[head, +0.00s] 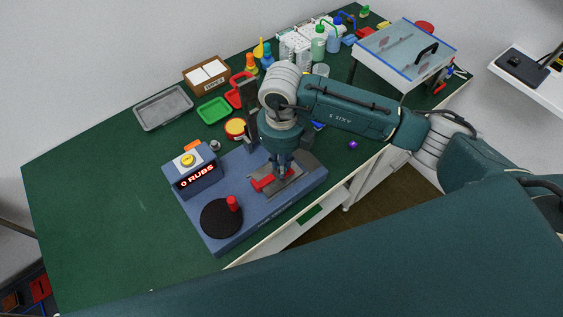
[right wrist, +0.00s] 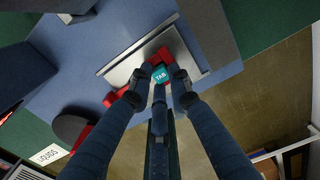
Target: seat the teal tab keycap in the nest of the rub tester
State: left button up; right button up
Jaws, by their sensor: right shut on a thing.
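The teal tab keycap (right wrist: 160,75), with white "TAB" lettering, is between the fingertips of my right gripper (right wrist: 162,84) in the right wrist view. The gripper is shut on it. In the head view my right gripper (head: 282,172) points down over the rub tester (head: 232,226), and the keycap is hidden there. The red nest (head: 262,183) lies on a grey plate just under the fingertips; it also shows in the right wrist view (right wrist: 172,42), right behind the keycap. I cannot tell whether the keycap touches the nest. My left gripper is not in view.
The tester has a "0 RUBS" display (head: 195,174), a yellow button (head: 188,159) and a black disc (head: 220,219) with a red knob. A grey tray (head: 163,112), a green tray (head: 214,110) and bottles stand behind. The green table (head: 100,200) is clear at left.

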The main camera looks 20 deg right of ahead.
jog(key=shift+f, duration=0.2)
jog(key=o, duration=0.8)
notch_tip(320, 180, up, 12)
jog(key=shift+r, duration=0.1)
